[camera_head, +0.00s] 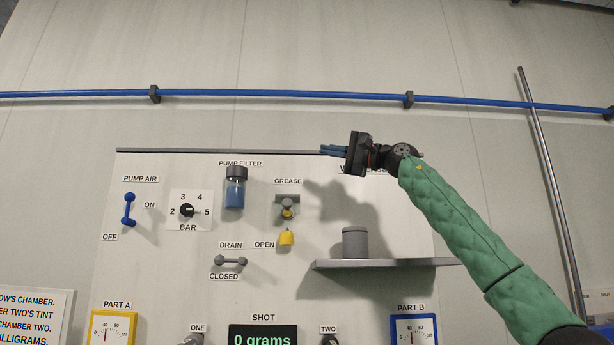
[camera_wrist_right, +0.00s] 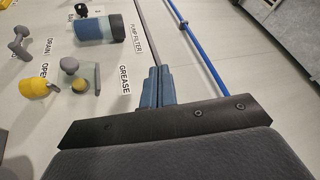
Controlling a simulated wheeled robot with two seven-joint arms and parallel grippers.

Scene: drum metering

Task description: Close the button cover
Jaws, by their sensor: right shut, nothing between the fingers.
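I cannot make out a button cover in either view. My right gripper (camera_head: 326,150) is at the top edge of the control panel (camera_head: 140,270), pointing left, with its blue fingers shut and empty. In the right wrist view its closed fingers (camera_wrist_right: 157,86) show against the panel's top edge, near the GREASE label. A yellow piece (camera_head: 287,238) hangs under the grease fitting (camera_head: 288,208) beside the OPEN label. Both also show at the left of the right wrist view. My left gripper is not in view.
A grey shelf (camera_head: 385,264) with a grey cylinder (camera_head: 355,242) juts out below my right arm. A blue pipe (camera_head: 280,94) runs above the panel. A filter jar (camera_head: 235,190), a blue lever (camera_head: 129,209) and a drain handle (camera_head: 230,261) are on the left.

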